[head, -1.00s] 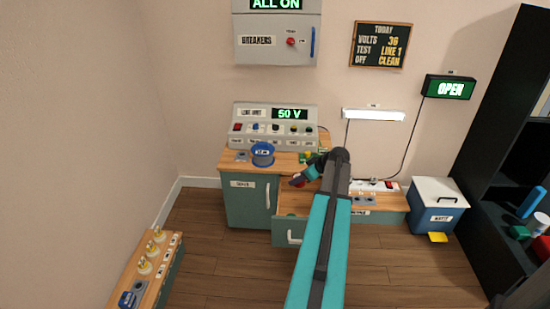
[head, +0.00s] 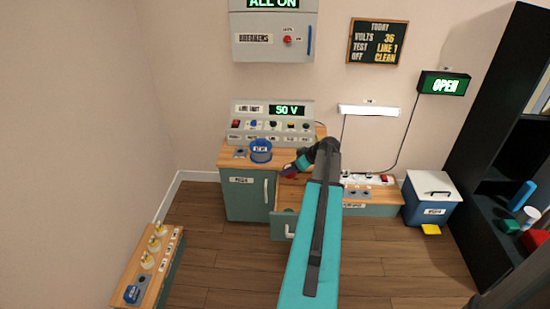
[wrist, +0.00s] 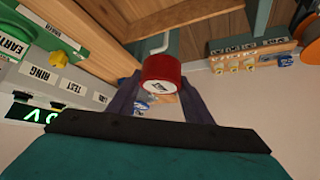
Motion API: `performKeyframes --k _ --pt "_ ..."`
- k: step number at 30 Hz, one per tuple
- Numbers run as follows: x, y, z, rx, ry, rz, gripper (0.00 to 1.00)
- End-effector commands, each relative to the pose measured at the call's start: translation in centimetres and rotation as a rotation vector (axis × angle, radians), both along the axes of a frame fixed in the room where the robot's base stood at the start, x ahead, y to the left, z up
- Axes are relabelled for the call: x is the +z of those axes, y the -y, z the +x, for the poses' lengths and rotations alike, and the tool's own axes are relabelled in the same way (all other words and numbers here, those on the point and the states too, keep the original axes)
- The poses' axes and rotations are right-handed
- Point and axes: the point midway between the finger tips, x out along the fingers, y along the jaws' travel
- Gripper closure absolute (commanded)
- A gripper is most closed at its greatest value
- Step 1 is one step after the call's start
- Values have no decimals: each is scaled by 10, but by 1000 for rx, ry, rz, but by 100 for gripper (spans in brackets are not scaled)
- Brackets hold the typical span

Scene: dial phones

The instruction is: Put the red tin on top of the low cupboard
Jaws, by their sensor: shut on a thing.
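The red tin (wrist: 160,70) is between the two fingers of my gripper (wrist: 160,100) in the wrist view, with a white label facing the camera. The fingers are shut on it. In the head view my gripper (head: 291,171) and the tin are small, just right of the taller teal cupboard (head: 247,200) and above an open drawer (head: 283,225). A lower teal unit (head: 372,210) with a wooden top stands to the right, partly hidden by my arm. I cannot tell from its label which one is the low cupboard.
A blue tin (head: 261,151) and a grey console (head: 268,125) stand on the taller cupboard. A power strip (head: 368,180) lies on the lower unit. A blue-and-white bin (head: 430,198) and black shelves (head: 495,190) are to the right. A low bench (head: 160,262) with plugs is front left.

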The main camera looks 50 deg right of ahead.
Motion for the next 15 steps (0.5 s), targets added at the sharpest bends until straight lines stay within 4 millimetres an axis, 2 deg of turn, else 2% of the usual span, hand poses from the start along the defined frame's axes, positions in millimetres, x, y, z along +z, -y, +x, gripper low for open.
performKeyframes --k 15 --pt "-4 35 28 1 0 -1 79"
